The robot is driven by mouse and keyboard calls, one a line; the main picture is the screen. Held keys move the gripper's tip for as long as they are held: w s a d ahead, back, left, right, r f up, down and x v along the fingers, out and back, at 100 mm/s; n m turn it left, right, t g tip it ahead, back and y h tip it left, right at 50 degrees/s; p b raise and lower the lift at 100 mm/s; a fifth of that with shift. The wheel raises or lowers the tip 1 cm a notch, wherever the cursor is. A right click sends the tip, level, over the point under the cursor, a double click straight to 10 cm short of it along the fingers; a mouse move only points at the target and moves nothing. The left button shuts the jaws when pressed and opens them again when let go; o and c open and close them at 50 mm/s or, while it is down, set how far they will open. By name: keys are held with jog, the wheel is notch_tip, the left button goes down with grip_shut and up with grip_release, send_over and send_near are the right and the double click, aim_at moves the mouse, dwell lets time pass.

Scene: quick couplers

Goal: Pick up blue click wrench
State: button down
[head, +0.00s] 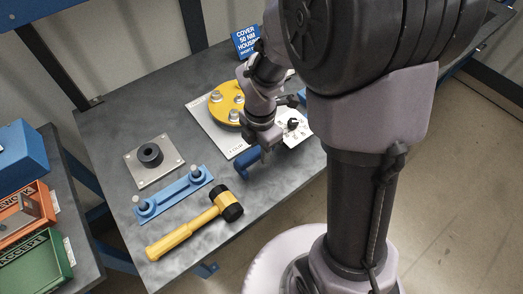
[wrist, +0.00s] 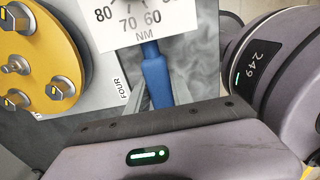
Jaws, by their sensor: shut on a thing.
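The blue click wrench shows its blue handle (head: 249,164) below my gripper (head: 266,145) in the head view, near the table's front edge. In the wrist view the blue handle (wrist: 157,78) runs down from behind a white dial card (wrist: 138,20) toward my gripper body. My gripper is shut on the wrench. The rest of the wrench is hidden behind my arm and the card, and I cannot tell whether it is clear of the table.
A yellow round cover (head: 226,101) with several bolts sits on a grey plate behind my gripper. A blue sign (head: 246,41) stands at the back. A black ring on a metal plate (head: 154,163), a blue holder (head: 174,194) and a yellow mallet (head: 198,223) lie left. Bins (head: 37,254) stand far left.

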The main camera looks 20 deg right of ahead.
jog(key=s+d, duration=0.1)
jog(key=s, duration=0.2)
jog(key=s+d+p, duration=0.1)
jog(key=s, duration=0.3)
jog(key=s+d+r+p, duration=0.1)
jog(key=s, duration=0.2)
jog(key=shift+s+d, duration=0.1)
jog(key=shift+s, duration=0.2)
jog(key=f+b, duration=0.1)
jog(key=b, duration=0.2)
jog(key=shift+d, duration=0.15)
jog(key=shift+s+d+r+b, duration=0.2)
jog(key=shift+s+r+b, duration=0.05)
jog(key=shift+s+b, duration=0.65)
jog(key=shift+s+d+r+b, duration=0.2)
jog(key=shift+s+b, duration=0.5)
jog(key=shift+b, duration=0.35)
jog(key=shift+s+d+r+b, duration=0.15)
jog(key=shift+s+r+b, duration=0.1)
jog(key=shift+s+b, duration=0.65)
jog(key=c, duration=1.8)
grip_release()
jog(key=shift+w, duration=0.15)
grip_shut()
